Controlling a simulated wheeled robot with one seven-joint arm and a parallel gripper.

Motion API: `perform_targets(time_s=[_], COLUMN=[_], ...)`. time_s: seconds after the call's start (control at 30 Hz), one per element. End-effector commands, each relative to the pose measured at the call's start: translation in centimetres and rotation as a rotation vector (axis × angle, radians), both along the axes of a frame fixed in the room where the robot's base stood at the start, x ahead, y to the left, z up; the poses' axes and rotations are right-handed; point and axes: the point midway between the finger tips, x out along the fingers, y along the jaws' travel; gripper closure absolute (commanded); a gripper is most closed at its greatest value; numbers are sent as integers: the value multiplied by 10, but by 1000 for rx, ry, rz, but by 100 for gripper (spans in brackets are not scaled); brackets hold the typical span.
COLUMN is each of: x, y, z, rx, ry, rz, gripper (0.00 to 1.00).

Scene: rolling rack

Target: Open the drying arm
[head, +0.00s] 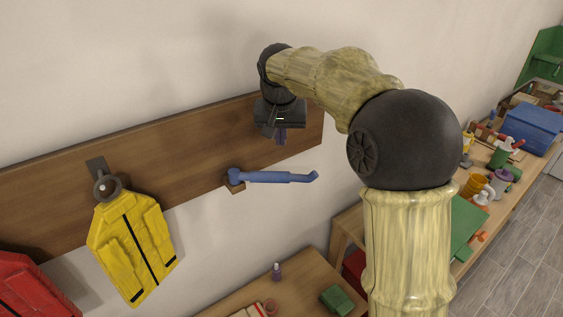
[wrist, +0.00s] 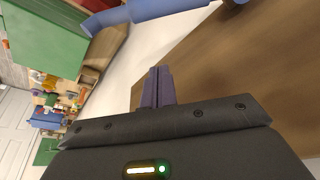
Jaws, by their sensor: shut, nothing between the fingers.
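The blue drying arm (head: 275,177) sticks out to the right from a small mount (head: 235,183) at the lower edge of the wooden wall board. Its free end has an upturned tip. In the wrist view the drying arm (wrist: 165,8) crosses the top, beyond my fingertips. My gripper (head: 281,140) has purple fingers and appears above the drying arm in the head view, in front of the board. In the wrist view the fingers (wrist: 158,75) are together with nothing between them. They look apart from the drying arm.
A yellow jacket (head: 135,245) hangs from a hook on the board (head: 60,200), with a red garment (head: 35,290) further left. A low wooden table (head: 300,270) below holds a small bottle (head: 276,271) and a green block (head: 337,299). A cluttered bench stands at right.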

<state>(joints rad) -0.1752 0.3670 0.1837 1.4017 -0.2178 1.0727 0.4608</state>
Motion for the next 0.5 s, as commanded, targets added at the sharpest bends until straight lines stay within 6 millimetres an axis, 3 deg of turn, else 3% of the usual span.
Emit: perform_targets(time_s=[0.43, 0.5], x=[26, 17], y=[-6, -6], z=[-73, -69], rx=[0, 0], ry=[6, 1], rz=[-9, -8], gripper=[100, 100])
